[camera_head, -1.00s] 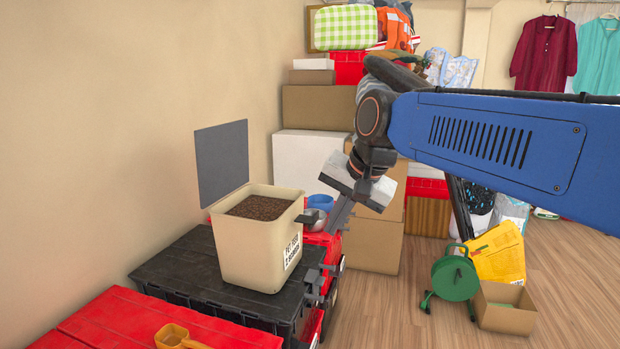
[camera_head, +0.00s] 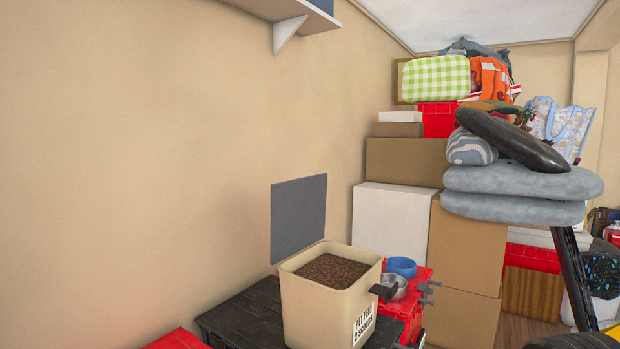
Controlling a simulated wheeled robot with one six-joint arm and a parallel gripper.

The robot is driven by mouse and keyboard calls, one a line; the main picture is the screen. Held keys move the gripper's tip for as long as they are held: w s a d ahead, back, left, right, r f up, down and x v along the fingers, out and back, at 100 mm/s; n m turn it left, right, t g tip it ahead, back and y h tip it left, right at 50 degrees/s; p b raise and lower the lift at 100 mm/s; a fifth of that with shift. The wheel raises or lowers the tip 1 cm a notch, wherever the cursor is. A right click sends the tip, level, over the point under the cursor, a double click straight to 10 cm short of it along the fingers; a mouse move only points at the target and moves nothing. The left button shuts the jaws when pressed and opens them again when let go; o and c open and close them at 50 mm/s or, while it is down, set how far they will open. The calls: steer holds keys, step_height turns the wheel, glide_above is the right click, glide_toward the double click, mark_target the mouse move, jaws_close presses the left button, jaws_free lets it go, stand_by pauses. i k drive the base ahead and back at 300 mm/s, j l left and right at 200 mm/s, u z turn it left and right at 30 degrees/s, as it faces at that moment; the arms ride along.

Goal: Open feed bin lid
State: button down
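The feed bin (camera_head: 318,302) is a cream box with a "pet feed" label on its front, full of brown kibble (camera_head: 332,270). Its grey lid (camera_head: 298,214) stands upright, open, at the back left rim near the wall. The bin sits on a black tote lid (camera_head: 243,315). A small dark tab (camera_head: 384,291) sticks out at the bin's right rim. My gripper and arm are not in this view, so the gripper's state is hidden.
A blue bowl (camera_head: 401,266) and a metal bowl (camera_head: 393,286) stand on a red tote (camera_head: 415,300) right of the bin. Cardboard boxes (camera_head: 468,240), a white box (camera_head: 393,225) and grey cushions (camera_head: 522,192) are stacked behind. A shelf (camera_head: 290,14) hangs on the wall above.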

mark_target(298, 205)
steer(key=i+l+u, duration=0.25)
steer(key=i+l, duration=0.15)
steer(key=l, duration=0.2)
steer(key=i+l+u, duration=0.1)
steer(key=l, duration=0.2)
steer(key=i+l+u, duration=0.1)
steer(key=l, duration=0.25)
steer(key=i, duration=0.15)
